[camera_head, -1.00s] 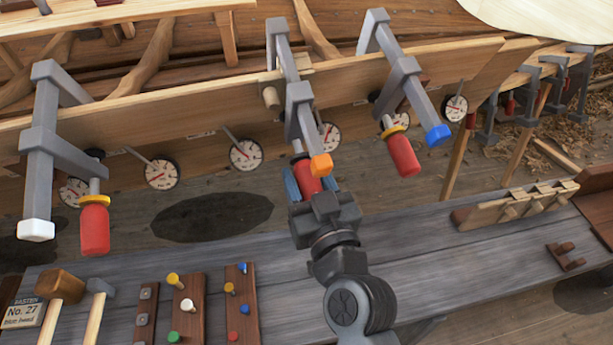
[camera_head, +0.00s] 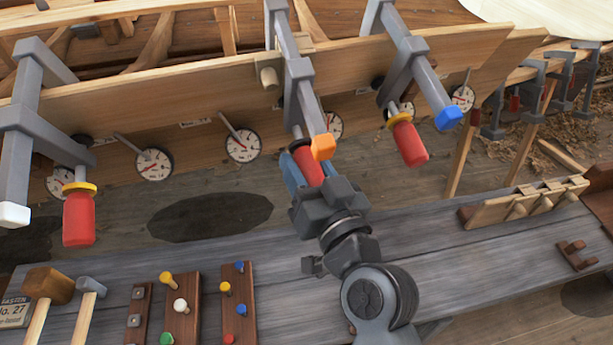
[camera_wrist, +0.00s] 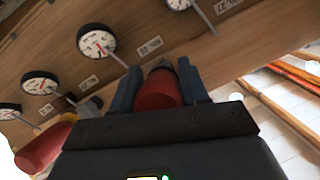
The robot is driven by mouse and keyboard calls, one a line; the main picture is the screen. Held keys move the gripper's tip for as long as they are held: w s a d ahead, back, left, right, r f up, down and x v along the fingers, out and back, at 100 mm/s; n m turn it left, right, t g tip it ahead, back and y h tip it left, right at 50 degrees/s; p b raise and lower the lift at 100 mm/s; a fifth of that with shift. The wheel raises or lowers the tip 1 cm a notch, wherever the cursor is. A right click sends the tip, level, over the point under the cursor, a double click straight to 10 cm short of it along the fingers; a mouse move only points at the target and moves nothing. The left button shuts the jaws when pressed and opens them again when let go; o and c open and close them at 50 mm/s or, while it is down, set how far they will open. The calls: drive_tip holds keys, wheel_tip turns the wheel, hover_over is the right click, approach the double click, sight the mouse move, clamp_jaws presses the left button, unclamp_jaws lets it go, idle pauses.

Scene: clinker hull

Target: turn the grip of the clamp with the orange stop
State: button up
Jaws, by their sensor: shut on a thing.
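The clamp with the orange stop (camera_head: 322,147) is the middle one of three grey clamps on the hull plank in the head view. Its red grip (camera_head: 308,168) hangs below the plank, beside the orange stop. My gripper (camera_head: 303,170) is shut on this red grip from below, with a blue finger on its left side; the other finger is mostly hidden in the head view. In the wrist view the red grip (camera_wrist: 158,92) sits between both blue fingers (camera_wrist: 160,90).
The blue-stop clamp (camera_head: 448,118) hangs to the right and the white-stop clamp (camera_head: 15,214) to the left, each with a red grip. Round dials (camera_head: 242,146) line the plank. Below lies a grey bench (camera_head: 420,262) with mallets (camera_head: 48,286) and peg boards (camera_head: 181,306).

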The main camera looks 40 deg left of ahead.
drive_tip(key=m+b, duration=0.1)
drive_tip(key=m+g+y+b, duration=0.1)
drive_tip(key=b, duration=0.1)
drive_tip(key=shift+f+g, duration=0.25)
drive_tip(key=shift+g, duration=0.05)
drive_tip(key=shift+s+r+m+g+y+b, duration=0.15)
drive_tip(key=shift+m+g+y+b, duration=0.4)
drive_tip(key=shift+b, duration=0.65)
drive_tip(key=shift+r+m, duration=0.15)
drive_tip(key=shift+m, duration=0.2)
drive_tip(key=o, duration=1)
drive_tip(key=shift+c, duration=0.2)
drive_tip(key=v, duration=0.7)
drive_tip(key=shift+s+d+b, duration=0.15)
drive_tip(key=shift+d+b, duration=0.2)
drive_tip(key=shift+b, duration=0.05)
